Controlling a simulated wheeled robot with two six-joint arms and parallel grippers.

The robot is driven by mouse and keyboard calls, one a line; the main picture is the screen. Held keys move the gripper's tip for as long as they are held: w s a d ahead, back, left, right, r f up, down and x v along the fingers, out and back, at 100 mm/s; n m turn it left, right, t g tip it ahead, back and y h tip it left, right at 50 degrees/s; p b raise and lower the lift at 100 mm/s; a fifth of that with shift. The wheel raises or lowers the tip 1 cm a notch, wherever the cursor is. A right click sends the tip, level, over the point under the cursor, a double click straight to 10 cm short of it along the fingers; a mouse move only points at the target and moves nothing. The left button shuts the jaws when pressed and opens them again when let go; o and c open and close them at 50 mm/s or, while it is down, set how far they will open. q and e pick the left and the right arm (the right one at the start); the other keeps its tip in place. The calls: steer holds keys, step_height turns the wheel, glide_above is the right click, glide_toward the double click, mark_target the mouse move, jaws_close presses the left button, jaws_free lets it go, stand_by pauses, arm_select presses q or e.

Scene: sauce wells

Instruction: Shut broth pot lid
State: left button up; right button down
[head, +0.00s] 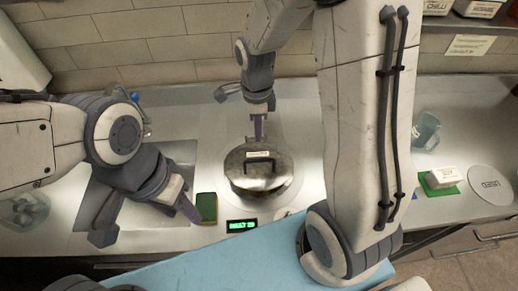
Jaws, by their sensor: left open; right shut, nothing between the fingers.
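The broth pot (236,184) is a round, dark metal pot set in the counter at the middle of the head view. Its lid (270,178) lies over the opening, with a dark handle and a small pale label near the back; whether any gap remains at the rim I cannot tell. My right gripper (258,138) is shut and empty, pointing down at the back edge of the lid; whether it touches is unclear. My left gripper (187,207) is open and empty over the front of the sink, left of the pot.
A green and brown sponge (206,208) lies left of the pot, and a small green display (241,226) sits in front. The sink (178,157) is at left. A white block on a green pad (441,178) and a round white disc (490,184) are at right.

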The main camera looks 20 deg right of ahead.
mark_target(259, 160)
arm_select(q)
step_height(259, 160, up, 2)
steer(key=shift+r+p, duration=0.2)
steer(key=shift+p, duration=0.85)
arm_select(e)
steer(key=f, duration=0.9)
steer(key=shift+s, duration=0.2)
